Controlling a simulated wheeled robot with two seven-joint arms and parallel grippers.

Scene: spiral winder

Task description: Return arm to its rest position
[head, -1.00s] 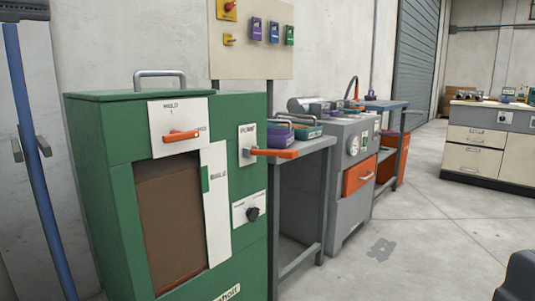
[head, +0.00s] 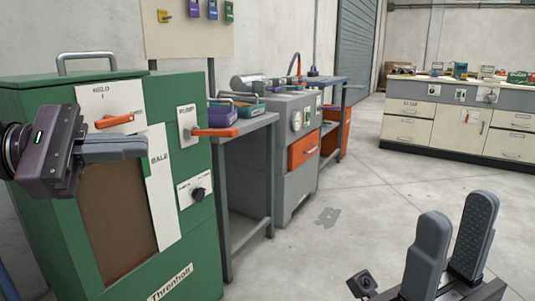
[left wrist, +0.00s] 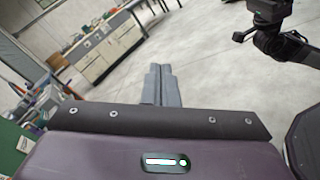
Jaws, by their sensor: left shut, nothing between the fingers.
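My left gripper (head: 143,147) is at the left of the head view, in front of the upper part of the green machine (head: 205,240). Its fingers point right and are together, with nothing between them. The closed fingers also show in the left wrist view (left wrist: 162,72). My right gripper (head: 457,205) is low at the right of the head view, over the floor, with its two fingers pointing up, apart and empty. Whether the left gripper touches the green machine cannot be told for certain.
The green machine carries orange handles (head: 215,132) and a black knob (head: 198,194). A grey bench (head: 247,131), a grey machine with an orange drawer (head: 304,149) and a blue-topped table (head: 335,83) stand beyond. Cream cabinets (head: 405,125) stand at the back right.

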